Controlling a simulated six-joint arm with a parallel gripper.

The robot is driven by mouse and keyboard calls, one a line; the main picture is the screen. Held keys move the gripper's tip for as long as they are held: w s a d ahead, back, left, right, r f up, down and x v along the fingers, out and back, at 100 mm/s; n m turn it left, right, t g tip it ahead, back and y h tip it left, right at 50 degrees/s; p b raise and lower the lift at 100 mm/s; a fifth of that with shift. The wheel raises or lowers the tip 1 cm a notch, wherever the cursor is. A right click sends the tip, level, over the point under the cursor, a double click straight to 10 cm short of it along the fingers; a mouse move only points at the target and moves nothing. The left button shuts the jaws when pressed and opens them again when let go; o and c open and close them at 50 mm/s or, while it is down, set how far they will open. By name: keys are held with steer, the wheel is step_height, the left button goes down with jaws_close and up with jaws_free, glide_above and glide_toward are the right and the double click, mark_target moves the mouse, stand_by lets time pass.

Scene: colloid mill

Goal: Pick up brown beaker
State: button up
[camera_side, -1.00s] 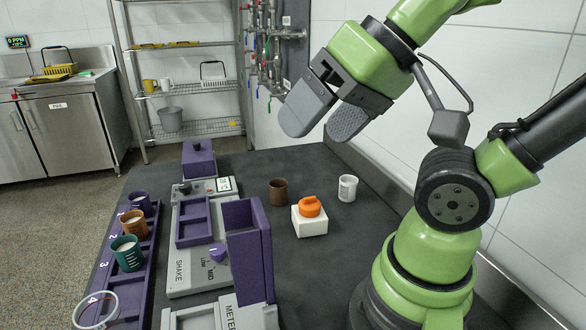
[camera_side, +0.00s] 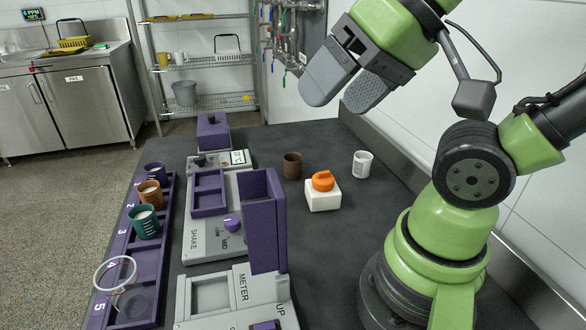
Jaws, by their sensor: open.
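A dark brown beaker (camera_side: 292,166) stands upright on the dark table, between the purple-and-grey device and an orange-topped white block. I cannot tell from the picture which of the two the task names. My gripper (camera_side: 340,97) is open and empty, high above the back of the table, with its grey fingers apart. It touches neither beaker.
The rack also holds a purple beaker (camera_side: 155,172), a green beaker (camera_side: 144,222) and a clear ring-topped item (camera_side: 116,274). A white beaker (camera_side: 362,164) and the orange-topped white block (camera_side: 322,192) stand right of the dark brown beaker. A tall purple block (camera_side: 263,220) rises in front.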

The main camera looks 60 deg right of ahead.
steer(key=shift+w, duration=0.1)
steer(key=m+g+h, duration=0.3)
steer(key=g+h, duration=0.1)
steer(key=g, duration=0.1)
glide_above(292, 164)
steer(key=s+d, duration=0.1)
step_height(292, 164, down, 21)
steer(key=x, duration=0.4)
steer(key=shift+a+x, duration=0.15)
steer(key=shift+x, duration=1.25)
steer(key=shift+a+x, duration=0.15)
steer(key=shift+x, duration=1.25)
steer(key=shift+w, duration=0.15)
